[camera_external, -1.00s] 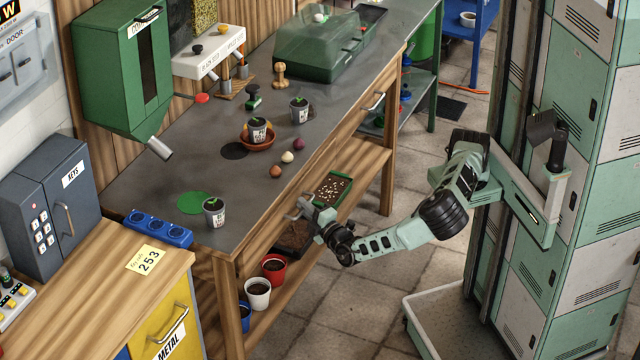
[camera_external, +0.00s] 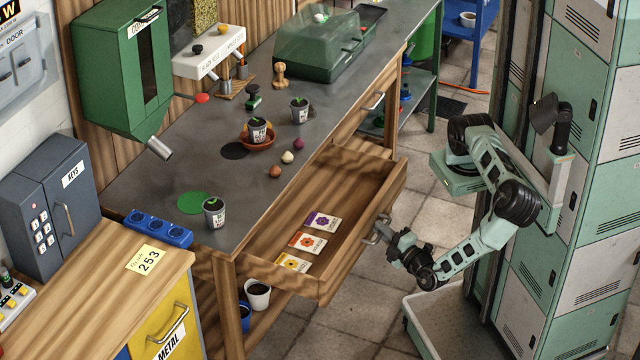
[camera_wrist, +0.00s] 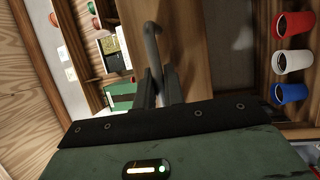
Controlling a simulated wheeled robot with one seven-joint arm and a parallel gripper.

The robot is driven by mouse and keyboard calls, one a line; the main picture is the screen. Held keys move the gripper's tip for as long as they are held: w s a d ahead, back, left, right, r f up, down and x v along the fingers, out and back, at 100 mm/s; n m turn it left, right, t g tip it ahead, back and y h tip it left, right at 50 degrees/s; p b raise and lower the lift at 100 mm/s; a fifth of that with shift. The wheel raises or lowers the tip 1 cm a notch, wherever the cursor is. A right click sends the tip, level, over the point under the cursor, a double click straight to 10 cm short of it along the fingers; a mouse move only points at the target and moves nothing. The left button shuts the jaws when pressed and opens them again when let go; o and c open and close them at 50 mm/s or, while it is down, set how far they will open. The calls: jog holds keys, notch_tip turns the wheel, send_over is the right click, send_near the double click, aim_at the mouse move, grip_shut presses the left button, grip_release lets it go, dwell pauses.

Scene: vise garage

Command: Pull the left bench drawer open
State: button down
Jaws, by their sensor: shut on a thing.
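The left bench drawer (camera_external: 350,190) stands pulled well out from under the grey bench top. Three seed packets (camera_external: 307,241) lie inside it, with purple, red-orange and yellow pictures. My gripper (camera_external: 383,236) is at the drawer's front and is shut on the metal drawer handle (camera_external: 375,228). In the wrist view the handle (camera_wrist: 153,45) rises from between the dark fingers (camera_wrist: 158,85), against the wooden drawer front. The fingers hide part of the handle.
A second drawer handle (camera_external: 375,101) is farther right. Pots (camera_external: 257,294) stand on the lower shelf. A grey bin (camera_external: 425,315) stands on the floor by my arm.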

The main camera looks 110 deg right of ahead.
jog(key=shift+s+a, duration=0.85)
jog(key=shift+s, duration=0.05)
jog(key=c, duration=1.8)
grip_release()
jog(key=shift+o, duration=0.2)
jog(key=b+v, duration=0.1)
jog(key=v, duration=1.6)
jog(key=shift+a, duration=0.2)
jog(key=shift+s, duration=0.1)
